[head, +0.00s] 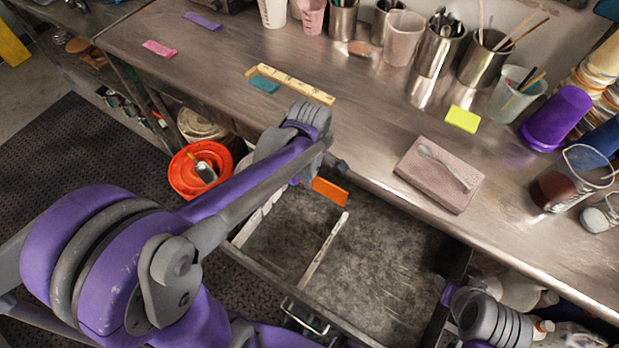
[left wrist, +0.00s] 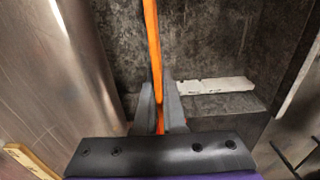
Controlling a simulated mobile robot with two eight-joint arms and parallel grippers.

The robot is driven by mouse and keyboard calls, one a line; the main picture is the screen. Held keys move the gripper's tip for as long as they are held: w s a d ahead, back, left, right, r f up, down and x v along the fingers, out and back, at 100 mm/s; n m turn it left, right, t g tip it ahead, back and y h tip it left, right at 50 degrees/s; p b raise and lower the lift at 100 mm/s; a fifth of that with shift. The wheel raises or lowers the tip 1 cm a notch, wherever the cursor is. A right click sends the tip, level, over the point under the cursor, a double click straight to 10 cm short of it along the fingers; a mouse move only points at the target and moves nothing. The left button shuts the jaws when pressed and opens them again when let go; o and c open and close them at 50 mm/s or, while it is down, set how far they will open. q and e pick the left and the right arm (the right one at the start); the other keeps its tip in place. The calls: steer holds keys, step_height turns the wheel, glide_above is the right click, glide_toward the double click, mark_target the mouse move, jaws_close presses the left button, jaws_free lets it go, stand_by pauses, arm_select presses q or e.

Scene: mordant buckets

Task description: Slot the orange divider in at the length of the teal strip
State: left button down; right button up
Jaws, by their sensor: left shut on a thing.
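The orange divider (head: 329,192) is a thin flat plate held over the open drawer (head: 388,272), near its back left. My left gripper (left wrist: 160,112) is shut on the orange divider, which stands edge-on between the fingers in the left wrist view (left wrist: 153,45). In the head view my left arm mostly hides this gripper. A pale notched rail (head: 258,216) runs along the drawer's left side; it also shows in the left wrist view (left wrist: 216,86). The teal strip (head: 264,84) lies on the counter against a wooden ruler (head: 292,84). My right gripper's fingers are not visible.
Pink (head: 160,48), purple (head: 202,21) and yellow (head: 462,119) strips lie on the counter. A pinkish block (head: 440,173) with a spoon sits near the counter edge. Cups line the back. An orange bucket (head: 188,181) stands left of the drawer.

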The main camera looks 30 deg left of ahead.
arm_select(q)
steer(key=shift+r+p, duration=0.75)
steer(key=shift+r, duration=0.6)
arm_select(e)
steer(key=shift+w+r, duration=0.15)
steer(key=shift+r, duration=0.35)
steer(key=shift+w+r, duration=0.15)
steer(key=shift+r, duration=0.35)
arm_select(q)
steer(key=shift+f, duration=0.15)
